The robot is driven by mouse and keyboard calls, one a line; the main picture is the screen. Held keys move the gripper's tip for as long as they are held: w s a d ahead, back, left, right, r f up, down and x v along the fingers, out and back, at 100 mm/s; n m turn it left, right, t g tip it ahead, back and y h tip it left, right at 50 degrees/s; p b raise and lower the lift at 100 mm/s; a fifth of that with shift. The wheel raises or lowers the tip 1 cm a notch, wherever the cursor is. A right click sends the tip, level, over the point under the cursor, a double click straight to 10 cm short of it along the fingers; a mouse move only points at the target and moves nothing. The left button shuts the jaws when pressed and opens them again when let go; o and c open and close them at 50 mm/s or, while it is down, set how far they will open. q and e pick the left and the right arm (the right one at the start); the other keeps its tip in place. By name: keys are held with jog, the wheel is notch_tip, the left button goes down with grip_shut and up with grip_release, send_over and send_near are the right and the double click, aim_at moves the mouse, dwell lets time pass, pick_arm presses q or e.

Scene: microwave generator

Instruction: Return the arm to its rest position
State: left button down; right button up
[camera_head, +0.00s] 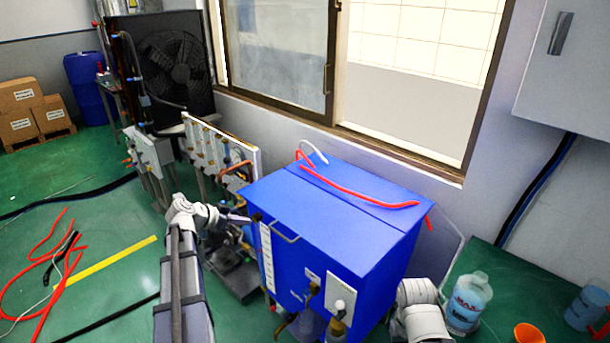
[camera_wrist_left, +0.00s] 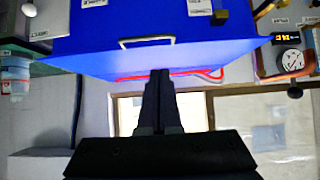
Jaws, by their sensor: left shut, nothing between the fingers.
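My left arm comes in from the left in the head view, and its gripper (camera_head: 246,219) is beside the left edge of the blue cabinet's top. In the left wrist view the gripper's dark fingers (camera_wrist_left: 160,76) are together with nothing between them. The blue cabinet (camera_head: 338,215) also fills the upper part of the wrist view (camera_wrist_left: 200,50), which looks upside down. Its metal handle (camera_head: 285,233) is close to the fingertips and appears apart from them. Part of my right arm shows at the cabinet's lower right, but its gripper is out of view.
A red hose (camera_head: 350,188) lies on the cabinet top. A pipe panel (camera_head: 222,150) and a fan unit (camera_head: 170,65) stand behind my left arm. A clear jug (camera_head: 467,302) and an orange cup (camera_head: 528,334) are at right. Red hoses (camera_head: 58,265) lie on the green floor at left.

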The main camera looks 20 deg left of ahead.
pick_arm(q)
jog(key=s+d+f+g, duration=0.2)
jog(key=d+f+g, duration=0.1)
jog(key=d, duration=1)
jog(key=s+d+f+g, duration=0.2)
jog(key=d+f+g, duration=0.1)
jog(key=d, duration=0.9)
jog(key=s+d+f+g+y, duration=0.2)
jog(key=s+d+g+y, duration=0.2)
jog(key=s+d, duration=1.1)
jog(key=shift+s+d+n+y+p, duration=0.35)
jog(key=shift+d+y, duration=0.25)
jog(key=shift+y, duration=0.2)
jog(key=shift+d+f, duration=0.1)
